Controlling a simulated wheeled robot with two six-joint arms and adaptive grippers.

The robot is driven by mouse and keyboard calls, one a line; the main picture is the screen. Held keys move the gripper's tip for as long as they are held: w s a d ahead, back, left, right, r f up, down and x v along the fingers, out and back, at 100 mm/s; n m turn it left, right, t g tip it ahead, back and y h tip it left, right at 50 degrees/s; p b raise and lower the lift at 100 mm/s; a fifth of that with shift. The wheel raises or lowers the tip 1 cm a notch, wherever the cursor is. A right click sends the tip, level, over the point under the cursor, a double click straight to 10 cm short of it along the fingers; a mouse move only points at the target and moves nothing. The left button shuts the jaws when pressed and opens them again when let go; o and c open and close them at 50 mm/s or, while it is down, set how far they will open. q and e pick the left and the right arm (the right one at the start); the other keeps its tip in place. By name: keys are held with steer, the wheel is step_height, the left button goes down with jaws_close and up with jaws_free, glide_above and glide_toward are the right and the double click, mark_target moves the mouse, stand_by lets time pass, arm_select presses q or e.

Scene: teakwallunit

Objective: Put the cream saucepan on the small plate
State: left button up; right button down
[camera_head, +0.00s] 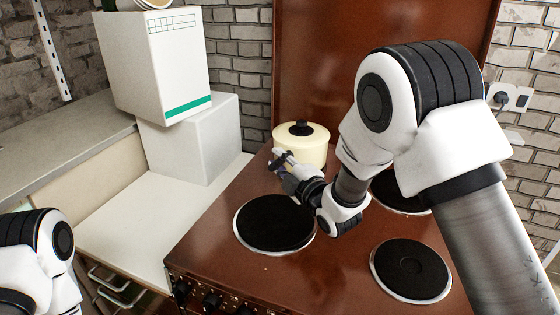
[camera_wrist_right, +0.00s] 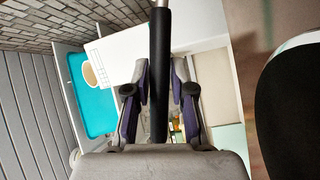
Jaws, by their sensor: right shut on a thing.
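The cream saucepan (camera_head: 310,149), with a black-knobbed cream lid, is upright at the back left of the brown hob. I cannot tell if it touches the hob, and whatever is under it is hidden. My right gripper (camera_head: 283,161) is in front of the pan at its left side, shut on the pan's dark handle (camera_wrist_right: 159,70), which runs between the fingers in the wrist view. Black hot plates show at front left (camera_head: 275,222), front right (camera_head: 411,270) and back right (camera_head: 397,196), the last partly behind my arm. My left gripper is out of view.
A white box with a green stripe (camera_head: 160,65) stands on a pale block (camera_head: 195,140) left of the hob. The white counter (camera_head: 130,220) in front is clear. The raised brown lid (camera_head: 320,60) stands behind the pan. Knobs (camera_head: 211,301) line the front edge.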

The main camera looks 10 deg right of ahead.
steer(key=shift+f, duration=0.15)
steer(key=c, duration=0.9)
jaws_free()
steer(key=shift+s, duration=0.1)
